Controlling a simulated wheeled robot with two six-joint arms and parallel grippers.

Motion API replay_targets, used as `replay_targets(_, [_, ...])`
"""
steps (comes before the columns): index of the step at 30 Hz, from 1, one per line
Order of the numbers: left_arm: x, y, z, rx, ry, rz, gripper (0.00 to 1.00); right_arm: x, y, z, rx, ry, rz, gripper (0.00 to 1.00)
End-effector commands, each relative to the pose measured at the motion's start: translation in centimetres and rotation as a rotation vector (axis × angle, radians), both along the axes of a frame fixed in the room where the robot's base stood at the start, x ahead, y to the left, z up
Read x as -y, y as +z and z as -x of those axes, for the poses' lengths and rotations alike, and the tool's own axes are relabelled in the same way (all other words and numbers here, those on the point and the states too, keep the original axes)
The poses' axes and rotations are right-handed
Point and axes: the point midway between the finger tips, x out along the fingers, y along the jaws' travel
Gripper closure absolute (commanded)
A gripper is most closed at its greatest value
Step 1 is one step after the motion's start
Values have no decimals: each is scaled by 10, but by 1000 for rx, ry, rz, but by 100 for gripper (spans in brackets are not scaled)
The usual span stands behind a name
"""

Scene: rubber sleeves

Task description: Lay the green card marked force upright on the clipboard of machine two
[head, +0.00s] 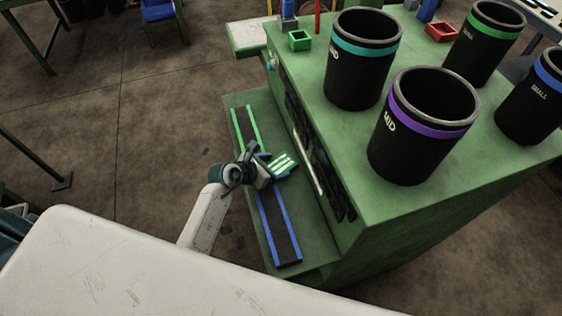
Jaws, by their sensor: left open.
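A green card (283,165) with white stripes shows at the fingers of my left gripper (266,164), above the green ledge in the picture. My left gripper is open, and its fingers partly cover the card. I cannot tell whether the card touches the fingers or the ledge, and its marking is too small to read. I cannot make out a clipboard for certain. My right gripper is not in view.
The green ledge (238,98) bears a green-edged dark strip (246,128) and a blue-edged one (278,227). The green cabinet (330,140) beside it carries several black sleeves, including a purple-banded one (410,150) and a teal-banded one (357,80). Small bins (299,41) stand behind.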

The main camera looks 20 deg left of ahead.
Motion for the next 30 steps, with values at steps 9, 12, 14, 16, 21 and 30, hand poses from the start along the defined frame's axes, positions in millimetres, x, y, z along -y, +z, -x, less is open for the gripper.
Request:
replay_targets(9, [4,-5,-5,-1,-1,0,25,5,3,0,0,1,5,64])
replay_targets(12, [4,-5,-5,0,-1,0,35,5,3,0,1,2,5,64])
replay_targets(14, [4,-5,-5,0,-1,0,47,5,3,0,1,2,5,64])
replay_targets(16, [4,-5,-5,0,0,0,59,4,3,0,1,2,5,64])
replay_targets(21, [4,-5,-5,0,0,0,63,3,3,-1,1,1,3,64])
replay_targets(30, [4,3,-6,3,-1,0,63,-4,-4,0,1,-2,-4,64])
